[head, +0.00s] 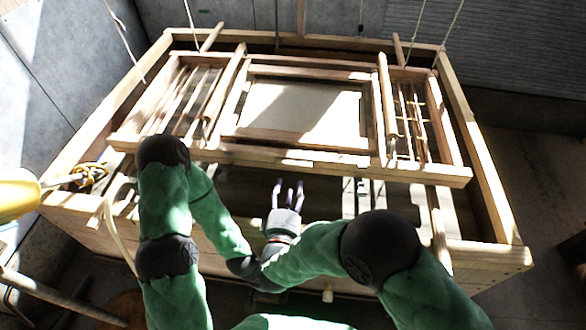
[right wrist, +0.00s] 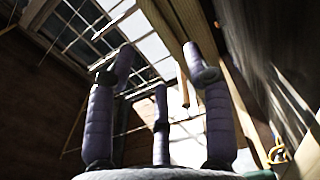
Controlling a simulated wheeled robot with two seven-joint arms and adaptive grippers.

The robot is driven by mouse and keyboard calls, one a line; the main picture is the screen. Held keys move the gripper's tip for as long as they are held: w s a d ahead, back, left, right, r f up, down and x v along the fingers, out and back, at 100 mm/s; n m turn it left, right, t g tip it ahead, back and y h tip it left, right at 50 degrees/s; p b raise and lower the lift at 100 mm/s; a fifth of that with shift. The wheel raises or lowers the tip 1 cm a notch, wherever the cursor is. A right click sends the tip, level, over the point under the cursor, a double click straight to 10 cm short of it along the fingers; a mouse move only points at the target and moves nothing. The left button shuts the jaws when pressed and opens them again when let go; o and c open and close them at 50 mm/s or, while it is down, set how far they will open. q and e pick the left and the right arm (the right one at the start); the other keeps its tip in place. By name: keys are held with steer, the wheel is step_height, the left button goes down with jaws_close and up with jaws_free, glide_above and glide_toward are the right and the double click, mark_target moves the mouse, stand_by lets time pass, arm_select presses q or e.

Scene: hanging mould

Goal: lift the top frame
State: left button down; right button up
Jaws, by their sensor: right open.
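The top frame, a pale wooden frame with a long front bar (head: 290,160), lies across a larger wooden box frame (head: 485,180) in the head view. An inner wooden surround holds a pale panel (head: 300,110). My right gripper (head: 287,185) has its purple fingers spread, empty, just in front of the front bar in the picture; its height relative to the bar is hard to tell. In the right wrist view the open fingers (right wrist: 160,80) point up, with a wooden beam (right wrist: 185,25) beyond them. My left gripper is not visible; its arm passes behind my right arm.
Ropes (head: 425,25) hang down towards the frame's back and left. A yellow cylindrical thing (head: 18,193) and yellow cord (head: 92,176) are at the left. Wooden rods (head: 415,120) lie on both sides of the panel. Dark open space is under the front bar.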

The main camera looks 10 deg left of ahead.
mark_target(293, 166)
steer(key=w+b, duration=0.1)
steer(key=w, duration=0.5)
steer(key=shift+w+b, duration=0.35)
steer(key=shift+b, duration=0.05)
steer(key=shift+w, duration=0.5)
steer(key=shift+r, duration=0.1)
jaws_close()
